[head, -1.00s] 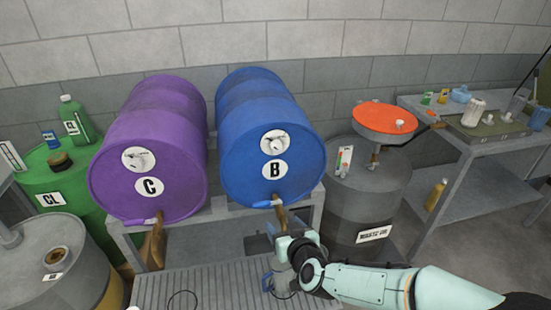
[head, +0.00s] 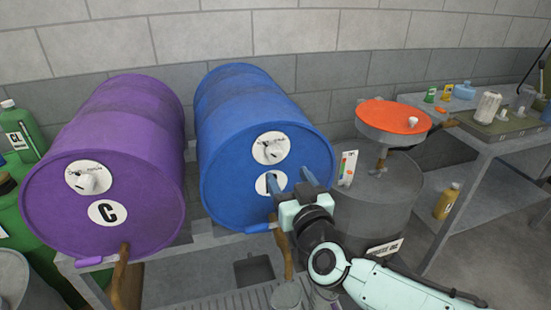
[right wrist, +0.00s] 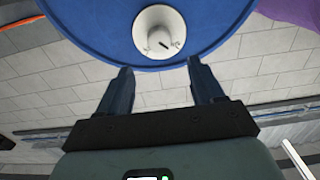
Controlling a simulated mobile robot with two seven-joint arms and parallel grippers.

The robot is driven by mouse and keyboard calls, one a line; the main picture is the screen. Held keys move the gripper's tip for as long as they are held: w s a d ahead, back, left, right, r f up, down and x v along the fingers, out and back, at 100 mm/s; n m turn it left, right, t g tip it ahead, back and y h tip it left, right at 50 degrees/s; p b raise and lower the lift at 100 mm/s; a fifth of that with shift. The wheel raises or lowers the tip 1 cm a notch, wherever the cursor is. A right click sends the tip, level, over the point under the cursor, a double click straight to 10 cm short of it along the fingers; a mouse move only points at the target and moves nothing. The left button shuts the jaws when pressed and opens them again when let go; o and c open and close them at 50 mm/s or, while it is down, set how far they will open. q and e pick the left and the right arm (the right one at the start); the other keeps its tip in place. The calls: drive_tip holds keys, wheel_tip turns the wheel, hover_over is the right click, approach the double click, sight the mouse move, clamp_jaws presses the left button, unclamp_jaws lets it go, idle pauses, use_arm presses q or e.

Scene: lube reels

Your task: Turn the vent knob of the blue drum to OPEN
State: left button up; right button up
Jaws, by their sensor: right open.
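The blue drum (head: 225,170) lies on its side on a rack, its round face towards me. Its vent knob (head: 270,148) sits on a white dial plate above the B label (head: 268,183), which is partly hidden by my gripper. My right gripper (head: 292,178) is open and empty, in front of the drum face, below and to the right of the knob. In the right wrist view the white knob (right wrist: 159,33) shows at the top, beyond and between the two fingertips (right wrist: 158,70), apart from them. The dial's words are too small to read. My left gripper is not in view.
A purple drum (head: 70,210) with a C label lies to the left. A grey drum (head: 375,205) with an orange funnel (head: 392,116) stands to the right, near a metal workbench (head: 490,145). A blue tap handle (head: 258,228) sticks out below the blue drum's face.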

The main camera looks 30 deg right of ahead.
sight(276, 155)
drive_tip(key=x, duration=0.9)
drive_tip(key=shift+w+f+b, duration=0.1)
drive_tip(key=shift+w+b, duration=0.2)
drive_tip(key=shift+b, duration=0.05)
drive_tip(key=c, duration=1.1)
